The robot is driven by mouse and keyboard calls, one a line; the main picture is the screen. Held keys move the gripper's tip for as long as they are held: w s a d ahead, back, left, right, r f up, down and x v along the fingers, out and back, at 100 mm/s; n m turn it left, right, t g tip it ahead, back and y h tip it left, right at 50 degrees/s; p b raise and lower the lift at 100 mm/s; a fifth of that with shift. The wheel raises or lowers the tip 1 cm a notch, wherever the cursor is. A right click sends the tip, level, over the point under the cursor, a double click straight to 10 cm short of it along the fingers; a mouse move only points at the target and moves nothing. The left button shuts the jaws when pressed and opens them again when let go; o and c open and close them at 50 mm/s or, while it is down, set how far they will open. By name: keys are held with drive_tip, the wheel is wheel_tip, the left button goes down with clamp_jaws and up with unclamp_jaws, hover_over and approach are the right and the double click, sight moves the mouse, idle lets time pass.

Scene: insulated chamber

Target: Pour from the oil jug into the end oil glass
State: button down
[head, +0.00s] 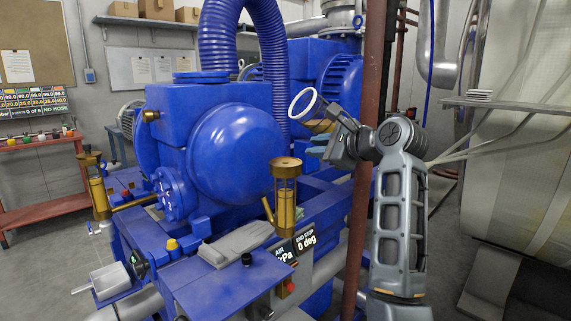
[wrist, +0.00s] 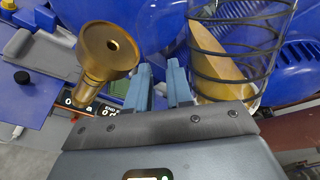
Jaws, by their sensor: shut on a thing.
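The oil jug is a clear vessel with a white rim (head: 307,104) and amber oil; in the head view it is tilted, its mouth toward the upper left. In the wrist view the jug (wrist: 262,42) fills the upper right, with dark rings around it and oil along one side. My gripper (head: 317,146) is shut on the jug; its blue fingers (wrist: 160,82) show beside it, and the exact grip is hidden. A brass oil glass (head: 286,200) with a cup top stands below and left of the jug, apart from it. Its funnel-like cup (wrist: 108,50) shows in the wrist view.
A second brass oil glass (head: 98,190) stands at the left of the blue machine (head: 230,145). A rust-red post (head: 370,130) rises close to my arm. A small display reading "END STOP 0 deg" (head: 305,240) sits below the nearer glass.

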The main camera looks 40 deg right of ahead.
drive_tip(key=shift+w+a+r+m+t, duration=0.2)
drive_tip(key=shift+a+r+m+t, duration=0.1)
drive_tip(key=shift+a+r+m, duration=0.2)
drive_tip(key=shift+w+a+f+m+y, duration=0.1)
drive_tip(key=shift+a+f+m+y, duration=0.2)
drive_tip(key=shift+m, duration=0.2)
drive_tip(key=shift+d+f+m+t+y, duration=0.15)
drive_tip(key=shift+m+t, duration=0.1)
drive_tip(key=shift+m, duration=0.3)
drive_tip(key=shift+d+f+m+t+y, duration=0.15)
drive_tip(key=shift+m+t, duration=0.1)
drive_tip(key=shift+m, duration=0.3)
drive_tip(key=m, duration=0.1)
drive_tip(key=m+t, duration=0.1)
drive_tip(key=shift+s+d+m, duration=0.2)
drive_tip(key=shift+m, duration=0.2)
drive_tip(key=shift+d+f+m+t, duration=0.25)
drive_tip(key=shift+f+m, duration=0.25)
drive_tip(key=shift+m, duration=0.4)
